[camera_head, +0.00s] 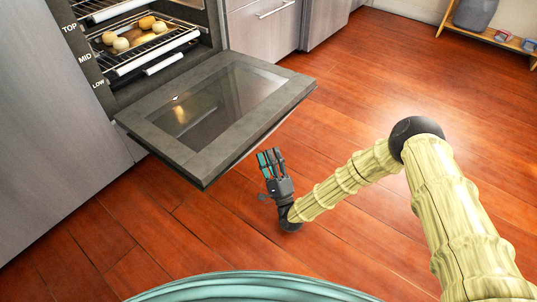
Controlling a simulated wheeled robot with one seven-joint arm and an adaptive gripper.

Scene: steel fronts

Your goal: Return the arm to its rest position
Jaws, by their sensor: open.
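My arm (437,180) reaches in from the lower right, with its elbow raised at the right. It bends back to the left and down to my gripper (271,160). My gripper is dark with teal inner pads. Its fingers point up in the picture, apart and empty. It shows just right of the open oven door (160,130), near the door's right edge. I see no contact between them.
The oven at the upper left has its door swung down. Several round and oval food items (121,44) lie on its rack (158,51). Steel drawers (262,30) stand behind. A low wooden shelf (487,36) with a grey vase (475,13) is at the upper right. The wooden floor (350,95) is clear.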

